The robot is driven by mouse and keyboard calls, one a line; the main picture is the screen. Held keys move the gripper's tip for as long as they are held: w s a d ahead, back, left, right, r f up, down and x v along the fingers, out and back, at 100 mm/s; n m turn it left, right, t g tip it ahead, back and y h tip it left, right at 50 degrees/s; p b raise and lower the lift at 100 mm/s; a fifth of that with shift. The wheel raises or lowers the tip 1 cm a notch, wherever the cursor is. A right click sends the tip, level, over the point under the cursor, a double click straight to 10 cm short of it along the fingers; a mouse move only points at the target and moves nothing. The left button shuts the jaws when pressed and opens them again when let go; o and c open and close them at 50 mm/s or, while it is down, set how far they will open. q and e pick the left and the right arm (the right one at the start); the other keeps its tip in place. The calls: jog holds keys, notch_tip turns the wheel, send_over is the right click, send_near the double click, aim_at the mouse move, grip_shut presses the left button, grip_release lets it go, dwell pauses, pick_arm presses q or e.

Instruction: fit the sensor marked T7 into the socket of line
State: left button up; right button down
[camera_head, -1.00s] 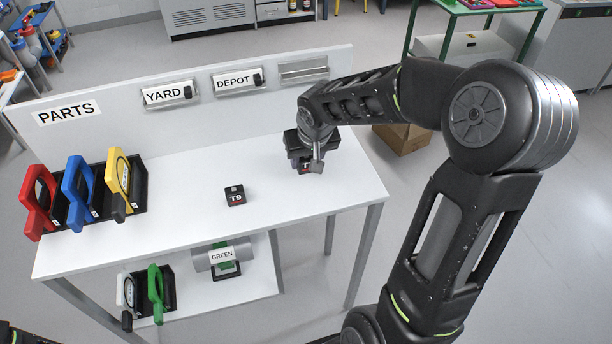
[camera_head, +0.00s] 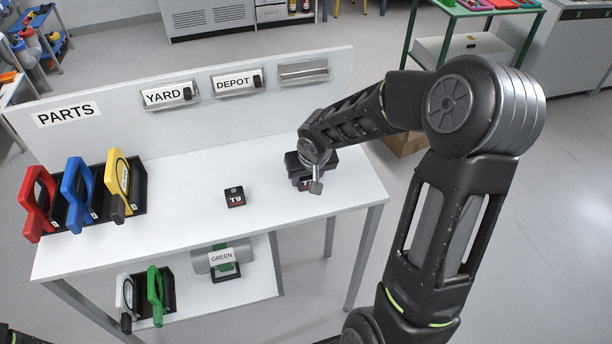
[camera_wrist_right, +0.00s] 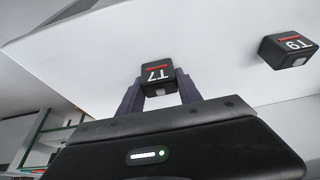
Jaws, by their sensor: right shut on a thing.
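The sensor marked T7 (camera_wrist_right: 158,77) is a small black block with a red stripe and white lettering. My right gripper (camera_wrist_right: 160,92) is shut on it in the right wrist view. In the head view the right gripper (camera_head: 305,178) is at the right part of the tabletop, with part of T7 (camera_head: 303,184) showing below it. I cannot tell whether T7 touches the table. A similar sensor marked T9 (camera_head: 235,197) stands on the table to the left; it also shows in the right wrist view (camera_wrist_right: 288,50). No socket marked "line" is readable.
The white table (camera_head: 200,170) has a back panel labelled PARTS, YARD and DEPOT. Red (camera_head: 37,203), blue (camera_head: 76,194) and yellow (camera_head: 117,185) handled tools stand in a black rack at left. The lower shelf holds a GREEN-labelled unit (camera_head: 221,257) and a green tool (camera_head: 155,295).

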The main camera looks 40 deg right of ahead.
jog(key=shift+f, duration=0.2)
jog(key=c, duration=0.8)
grip_release()
jog(key=shift+r, duration=0.1)
jog(key=shift+r, duration=0.2)
jog(key=v, duration=1.2)
jog(key=shift+f, duration=0.1)
